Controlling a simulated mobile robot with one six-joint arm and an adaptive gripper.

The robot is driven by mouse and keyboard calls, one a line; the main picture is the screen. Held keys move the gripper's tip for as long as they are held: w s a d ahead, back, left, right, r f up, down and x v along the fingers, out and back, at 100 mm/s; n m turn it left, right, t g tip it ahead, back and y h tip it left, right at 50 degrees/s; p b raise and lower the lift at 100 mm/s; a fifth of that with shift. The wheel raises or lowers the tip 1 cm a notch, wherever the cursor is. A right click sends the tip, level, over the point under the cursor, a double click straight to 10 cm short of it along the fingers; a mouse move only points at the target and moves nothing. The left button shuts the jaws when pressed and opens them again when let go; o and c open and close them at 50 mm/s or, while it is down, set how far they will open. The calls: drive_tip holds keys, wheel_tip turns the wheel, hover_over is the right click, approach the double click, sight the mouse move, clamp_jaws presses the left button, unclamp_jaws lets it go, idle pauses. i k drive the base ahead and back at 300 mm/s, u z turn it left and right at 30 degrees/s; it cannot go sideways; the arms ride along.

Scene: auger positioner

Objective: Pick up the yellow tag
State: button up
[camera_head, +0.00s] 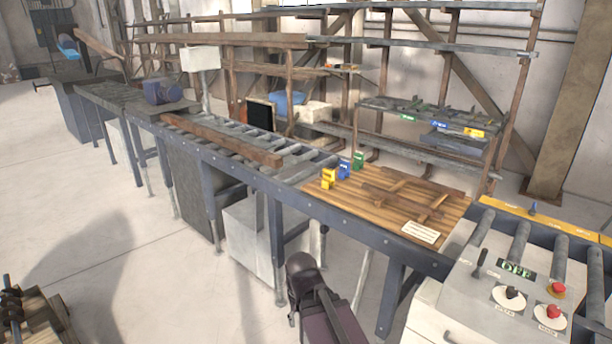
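A small yellow tag (328,178) stands on the wooden board (375,210) at its left end, on top of the blue-framed table. A blue tag (344,168) and a green tag (359,159) stand behind it in a row. Part of my dark arm shows at the bottom centre, in front of the table and well apart from the tags. I cannot make out my gripper's fingers in this view.
Brown wooden pieces (408,192) and a white paper (421,232) lie on the board. A roller conveyor with a long beam (220,138) runs left. A control panel (510,290) stands right. A rack shelf behind has green, blue and yellow labels (474,132).

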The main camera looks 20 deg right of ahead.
sight(328, 174)
drive_tip(key=u, duration=0.35)
drive_tip(key=i, duration=1.05)
drive_tip(key=z, duration=0.05)
